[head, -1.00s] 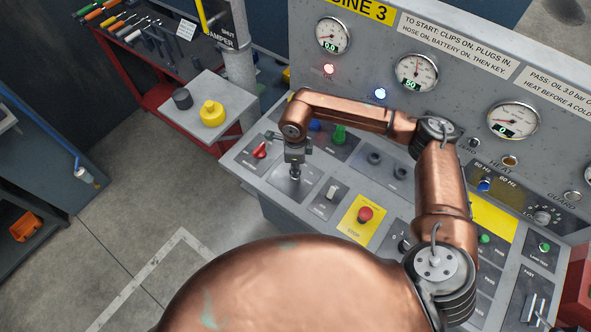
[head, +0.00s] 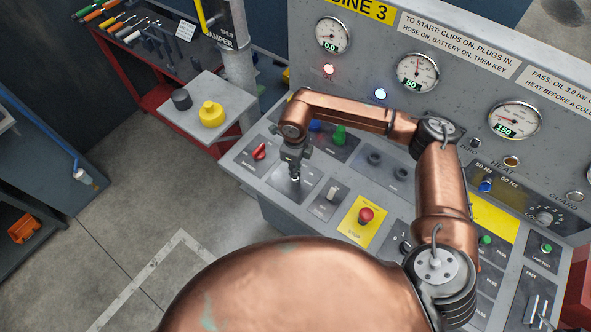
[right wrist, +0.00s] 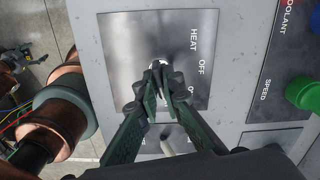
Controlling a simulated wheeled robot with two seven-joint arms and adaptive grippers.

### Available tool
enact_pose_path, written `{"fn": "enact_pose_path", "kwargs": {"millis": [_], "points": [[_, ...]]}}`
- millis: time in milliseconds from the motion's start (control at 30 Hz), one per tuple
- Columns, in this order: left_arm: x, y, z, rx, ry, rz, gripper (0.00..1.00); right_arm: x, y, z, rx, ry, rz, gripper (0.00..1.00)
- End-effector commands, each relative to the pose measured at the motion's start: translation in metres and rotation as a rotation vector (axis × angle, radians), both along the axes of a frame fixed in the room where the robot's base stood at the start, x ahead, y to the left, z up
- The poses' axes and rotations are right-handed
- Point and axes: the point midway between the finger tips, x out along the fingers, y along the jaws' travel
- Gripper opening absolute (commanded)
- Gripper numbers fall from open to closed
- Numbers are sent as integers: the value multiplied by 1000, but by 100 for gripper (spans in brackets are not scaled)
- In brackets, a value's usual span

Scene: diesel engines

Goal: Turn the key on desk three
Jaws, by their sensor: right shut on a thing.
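Desk three is a grey sloped console (head: 256,180) with a yellow sign ending in "INE 3". My right gripper (head: 294,176) points down at a metal key plate near its front left part. In the right wrist view, the plate (right wrist: 125,60) carries the words HEAT and OFF and a partly covered third label. The gripper's two dark fingers (right wrist: 160,82) are shut on the key (right wrist: 158,64), of which only a pale bit shows between the tips. The key's exact angle is hidden by the fingers.
A red lever (head: 259,151) is left of the plate, a small switch (head: 331,193) right of it. A red stop button (head: 366,215) and a green knob (head: 339,134) are close by.

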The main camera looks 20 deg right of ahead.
Motion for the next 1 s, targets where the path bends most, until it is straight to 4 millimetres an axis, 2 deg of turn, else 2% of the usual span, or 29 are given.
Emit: {"fn": "enact_pose_path", "kwargs": {"millis": [100,133,367,667,833,1000], "points": [[0,0,1,0,0,0,64,5,1,5,5,-13,-2,0],[0,0,1,0,0,0,64,5,1,5,5,-13,-2,8],[0,0,0,1,-1,0,64,3,0,3,3,-8,0,24],[-1,4,0,4,0,0,64,1,0,2,1,-3,0,25],[0,2,0,2,0,0,64,2,0,19,1,-6,1,25],[0,1,0,1,0,0,64,2,0,54,2,-8,1,25]]}}
